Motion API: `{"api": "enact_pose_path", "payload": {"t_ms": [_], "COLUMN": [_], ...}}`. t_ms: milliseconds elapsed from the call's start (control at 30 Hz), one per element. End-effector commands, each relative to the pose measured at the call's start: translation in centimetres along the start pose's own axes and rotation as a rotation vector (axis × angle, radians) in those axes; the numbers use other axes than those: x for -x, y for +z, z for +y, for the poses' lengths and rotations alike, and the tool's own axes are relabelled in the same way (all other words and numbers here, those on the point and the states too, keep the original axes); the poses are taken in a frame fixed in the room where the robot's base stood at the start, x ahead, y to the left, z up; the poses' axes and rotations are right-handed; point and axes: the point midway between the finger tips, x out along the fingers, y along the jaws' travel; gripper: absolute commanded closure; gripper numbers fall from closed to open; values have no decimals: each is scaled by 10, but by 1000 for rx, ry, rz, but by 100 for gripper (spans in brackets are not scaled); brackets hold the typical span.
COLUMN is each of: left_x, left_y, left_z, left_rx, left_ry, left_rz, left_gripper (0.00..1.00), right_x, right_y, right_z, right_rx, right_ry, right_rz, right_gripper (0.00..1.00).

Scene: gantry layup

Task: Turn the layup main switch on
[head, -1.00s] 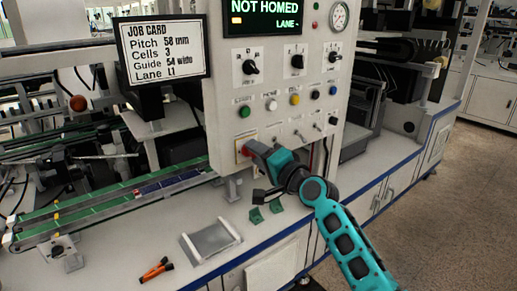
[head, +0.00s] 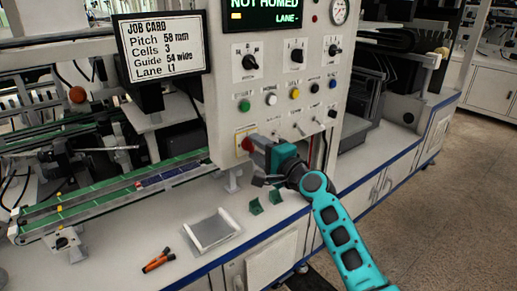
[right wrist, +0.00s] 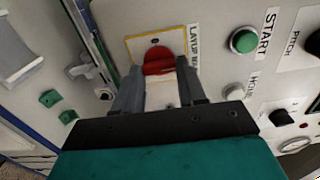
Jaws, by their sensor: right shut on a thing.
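The layup main switch is a red rotary knob on a yellow-edged plate, low on the left of the white control panel. In the head view only a bit of the red knob (head: 246,143) shows beside my gripper. In the right wrist view the red knob (right wrist: 158,60) sits between the fingertips, with a label partly reading "LAYUP MA" beside it. My right gripper (head: 254,145) is shut on the knob; it also shows in the right wrist view (right wrist: 160,80). The knob's handle is partly hidden by the fingers. My left gripper is not in view.
The panel (head: 225,110) carries a green START button (head: 244,106), other coloured buttons, selector knobs and toggles. A display (head: 262,14) reads "NOT HOMED". A green conveyor (head: 110,192) lies left.

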Motion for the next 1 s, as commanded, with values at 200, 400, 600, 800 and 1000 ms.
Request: {"api": "enact_pose_path", "payload": {"t_ms": [200, 400, 600, 800, 1000], "left_x": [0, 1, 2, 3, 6], "left_y": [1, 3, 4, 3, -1], "left_z": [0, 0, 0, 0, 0], "left_rx": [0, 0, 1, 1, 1], "left_ry": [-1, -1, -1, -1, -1], "left_rz": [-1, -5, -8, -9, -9], "left_gripper": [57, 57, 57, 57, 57], "right_x": [0, 0, 0, 6, 31], "right_y": [0, 0, 0, 0, 0], "right_z": [0, 0, 0, 0, 0], "right_rx": [-6, -4, -2, -1, -1], "right_ry": [-1, -1, 0, -1, 1], "right_rz": [0, 0, 0, 0, 1], "right_gripper": [57, 38, 34, 34, 34]}}
